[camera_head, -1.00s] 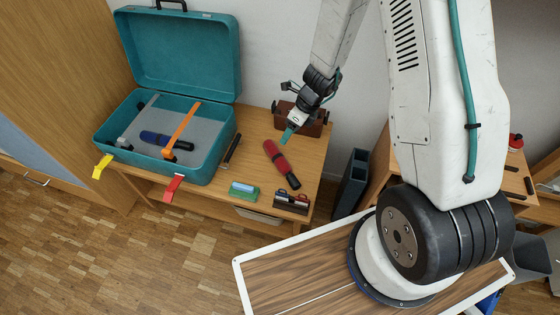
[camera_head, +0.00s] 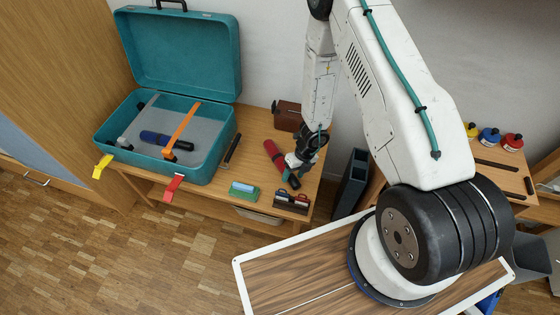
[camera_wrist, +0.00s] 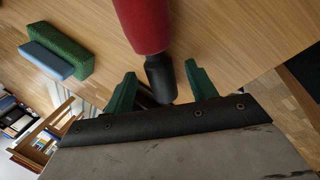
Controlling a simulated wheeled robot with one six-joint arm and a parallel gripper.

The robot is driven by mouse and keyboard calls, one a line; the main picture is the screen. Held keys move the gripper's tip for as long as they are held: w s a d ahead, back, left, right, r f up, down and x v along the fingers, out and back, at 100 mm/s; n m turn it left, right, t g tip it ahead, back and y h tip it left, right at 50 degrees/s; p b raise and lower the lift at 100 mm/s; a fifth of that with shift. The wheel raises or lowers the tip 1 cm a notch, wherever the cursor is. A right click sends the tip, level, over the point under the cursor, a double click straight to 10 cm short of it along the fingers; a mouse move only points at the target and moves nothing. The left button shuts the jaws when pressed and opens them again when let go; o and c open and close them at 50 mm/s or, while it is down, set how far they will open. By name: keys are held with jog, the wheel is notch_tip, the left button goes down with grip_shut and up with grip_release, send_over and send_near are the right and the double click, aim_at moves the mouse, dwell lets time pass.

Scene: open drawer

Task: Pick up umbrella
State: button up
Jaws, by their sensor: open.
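A folded red umbrella (camera_head: 274,153) with a black handle lies on the wooden table, to the right of the suitcase. In the wrist view its red body (camera_wrist: 145,22) comes in from the top, and its black handle (camera_wrist: 160,80) lies between my two green fingers. My gripper (camera_wrist: 160,78) is open, with a finger on either side of the handle and a visible gap at each. In the head view my gripper (camera_head: 290,172) is down at the umbrella's handle end and partly hides it. A similar blue object (camera_head: 163,139) lies inside the open suitcase.
The open teal suitcase (camera_head: 107,140) stands on the table's left, with yellow and red straps hanging out. A brown box (camera_head: 287,115) stands behind.

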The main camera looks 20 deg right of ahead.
jog(key=shift+a+f, duration=0.15)
jog(key=shift+f, duration=0.3)
jog(key=shift+c, duration=0.4)
grip_shut()
jog(key=shift+r, duration=0.15)
